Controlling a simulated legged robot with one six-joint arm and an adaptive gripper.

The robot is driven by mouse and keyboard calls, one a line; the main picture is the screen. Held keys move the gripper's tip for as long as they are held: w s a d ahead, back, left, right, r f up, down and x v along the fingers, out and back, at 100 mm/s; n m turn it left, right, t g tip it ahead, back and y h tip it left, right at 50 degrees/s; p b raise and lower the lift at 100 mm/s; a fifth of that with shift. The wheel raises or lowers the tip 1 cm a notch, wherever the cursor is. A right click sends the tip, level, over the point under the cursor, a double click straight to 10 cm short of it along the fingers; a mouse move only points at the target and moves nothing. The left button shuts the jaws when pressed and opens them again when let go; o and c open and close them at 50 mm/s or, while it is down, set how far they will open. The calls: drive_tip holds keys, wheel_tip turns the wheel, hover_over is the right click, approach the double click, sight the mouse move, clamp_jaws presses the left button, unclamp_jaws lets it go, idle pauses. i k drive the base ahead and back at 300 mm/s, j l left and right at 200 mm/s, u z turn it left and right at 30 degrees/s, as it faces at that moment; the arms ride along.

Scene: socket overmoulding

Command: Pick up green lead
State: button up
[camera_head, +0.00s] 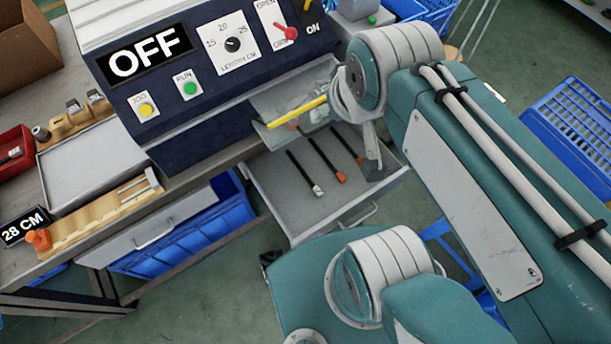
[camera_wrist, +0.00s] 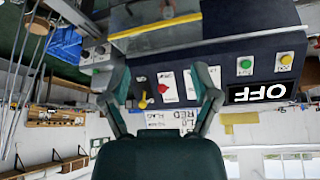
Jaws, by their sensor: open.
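I cannot make out a green lead in either view. Three dark leads lie apart in the open drawer under the machine: one with a white end (camera_head: 318,190), one with an orange end (camera_head: 341,177), and one with a reddish end (camera_head: 358,159). My gripper (camera_head: 372,155) hangs over the right side of this drawer (camera_head: 270,185) and hides part of it. In the wrist view my gripper (camera_wrist: 160,68) has its two fingers spread, with nothing between them. That view faces the machine's panel upside down.
The machine panel (camera_head: 205,65) reads OFF. A clear guard with a yellow bar (camera_head: 298,113) juts over the drawer. A grey tray (camera_head: 90,165) and a wooden gauge (camera_head: 105,210) marked 28 CM sit at left. Blue crates (camera_head: 575,120) stand around.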

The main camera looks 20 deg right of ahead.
sight(317, 190)
drive_tip(key=k+j, duration=0.1)
drive_tip(key=j, duration=0.25)
drive_tip(key=j+z, duration=0.15)
drive_tip(key=j, duration=0.2)
drive_tip(key=k+j, duration=0.15)
drive_tip(key=j, duration=0.2)
drive_tip(key=i+j+z, duration=0.1)
drive_tip(key=j, duration=0.2)
